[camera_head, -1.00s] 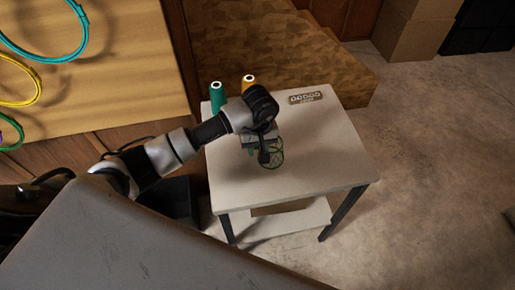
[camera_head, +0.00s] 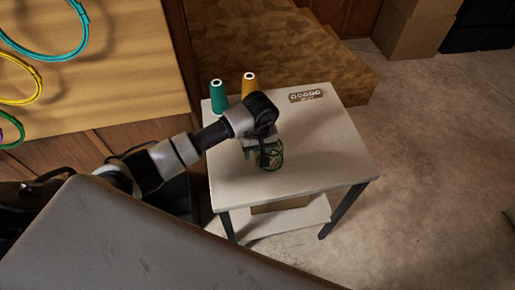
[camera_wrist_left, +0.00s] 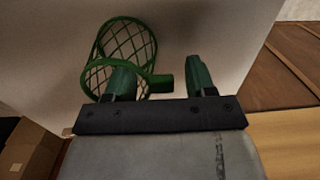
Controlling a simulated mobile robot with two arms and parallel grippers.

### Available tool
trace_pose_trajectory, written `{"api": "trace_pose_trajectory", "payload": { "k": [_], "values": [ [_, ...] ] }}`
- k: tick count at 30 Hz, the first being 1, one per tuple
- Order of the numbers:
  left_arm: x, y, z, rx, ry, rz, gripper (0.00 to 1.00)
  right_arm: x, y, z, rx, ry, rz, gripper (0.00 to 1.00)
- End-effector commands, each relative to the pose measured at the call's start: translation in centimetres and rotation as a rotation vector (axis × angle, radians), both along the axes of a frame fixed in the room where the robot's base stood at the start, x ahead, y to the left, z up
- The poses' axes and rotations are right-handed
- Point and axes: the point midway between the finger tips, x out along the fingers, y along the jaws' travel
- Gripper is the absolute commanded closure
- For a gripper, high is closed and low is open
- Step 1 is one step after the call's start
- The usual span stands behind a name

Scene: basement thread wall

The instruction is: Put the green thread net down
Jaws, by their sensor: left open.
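The green thread net (camera_head: 275,155) is a small mesh basket with a green rim, at the middle of the white table (camera_head: 310,155). The left wrist view shows its mesh (camera_wrist_left: 120,42) on the left and its short handle end (camera_wrist_left: 160,83) between the fingers. My left gripper (camera_head: 262,148) is low over the table at the net. In the left wrist view my left gripper (camera_wrist_left: 160,75) is open, with one finger overlapping the net and the other apart from the handle. I cannot tell whether the net touches the tabletop. My right gripper is out of view.
A teal thread cone (camera_head: 217,97) and an orange thread cone (camera_head: 249,85) stand at the table's back left. A holed strip (camera_head: 306,96) lies at the back right. The table's right side is clear. Coloured hoops (camera_head: 62,45) hang on the wall panel at left.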

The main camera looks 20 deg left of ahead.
Motion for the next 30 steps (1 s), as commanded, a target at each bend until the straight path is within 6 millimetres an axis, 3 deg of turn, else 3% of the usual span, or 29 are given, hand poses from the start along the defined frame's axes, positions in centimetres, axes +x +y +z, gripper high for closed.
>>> {"api": "trace_pose_trajectory", "payload": {
  "k": [5,15,21,30],
  "values": [
    [0.1,0.0,1.1,0.0,-0.004,-0.001,0.45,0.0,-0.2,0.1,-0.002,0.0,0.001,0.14],
    [0.3,-0.2,8.1,0.001,-0.007,-0.002,0.45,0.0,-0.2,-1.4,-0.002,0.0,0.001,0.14],
    [0.3,-0.3,11.2,-0.001,-0.003,-0.001,0.45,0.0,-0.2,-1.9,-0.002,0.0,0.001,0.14],
    [0.2,-0.3,12.3,0.0,0.001,0.0,0.45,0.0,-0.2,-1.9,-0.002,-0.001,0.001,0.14]
  ]
}}
